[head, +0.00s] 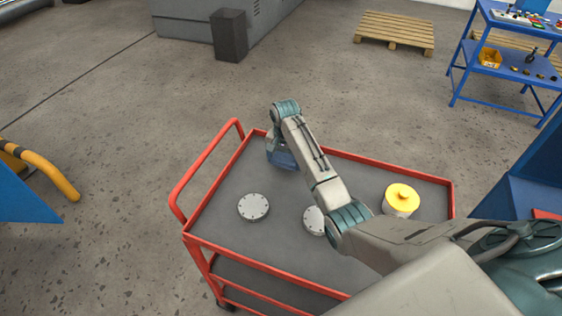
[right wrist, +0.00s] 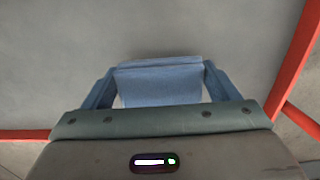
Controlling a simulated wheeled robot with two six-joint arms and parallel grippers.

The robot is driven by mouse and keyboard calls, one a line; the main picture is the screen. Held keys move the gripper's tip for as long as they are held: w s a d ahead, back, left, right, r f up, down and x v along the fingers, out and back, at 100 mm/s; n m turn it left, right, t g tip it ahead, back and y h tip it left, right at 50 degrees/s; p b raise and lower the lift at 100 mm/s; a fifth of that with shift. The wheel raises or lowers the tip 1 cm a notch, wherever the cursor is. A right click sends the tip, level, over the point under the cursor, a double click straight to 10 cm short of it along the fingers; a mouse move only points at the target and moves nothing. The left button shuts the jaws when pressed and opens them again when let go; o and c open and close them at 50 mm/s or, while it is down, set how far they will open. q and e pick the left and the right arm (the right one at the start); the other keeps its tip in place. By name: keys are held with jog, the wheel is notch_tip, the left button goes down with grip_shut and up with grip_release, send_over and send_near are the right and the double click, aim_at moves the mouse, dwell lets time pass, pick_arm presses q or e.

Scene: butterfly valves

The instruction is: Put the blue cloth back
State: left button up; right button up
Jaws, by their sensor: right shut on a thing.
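My right gripper (head: 280,152) is over the far left part of the red cart's grey top. It is shut on the blue cloth (right wrist: 160,85), which shows as a folded blue piece between the two fingers in the right wrist view. In the head view, the cloth is small and hard to tell from the blue fingers. I cannot tell whether the cloth touches the cart top. My left gripper is not in view.
The cart (head: 225,228) has a raised red rim and a handle at left. On it are a grey bolted disc (head: 253,207), a second disc (head: 314,220) partly behind my arm, and a yellow-topped container (head: 401,199). A blue shelf (head: 508,70) stands at far right.

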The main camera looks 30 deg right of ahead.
aim_at(281, 164)
jog(key=shift+w+a, duration=0.1)
jog(key=shift+w, duration=0.45)
jog(key=shift+w+a, duration=0.1)
jog(key=shift+w, duration=0.15)
jog(key=shift+w+f, duration=0.1)
jog(key=shift+f, duration=0.1)
jog(key=shift+f+p, duration=0.7)
jog(key=shift+f, duration=0.9)
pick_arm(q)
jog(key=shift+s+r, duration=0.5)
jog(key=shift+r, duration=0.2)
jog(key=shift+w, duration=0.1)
pick_arm(e)
jog(key=shift+f, duration=0.1)
jog(key=o, duration=0.9)
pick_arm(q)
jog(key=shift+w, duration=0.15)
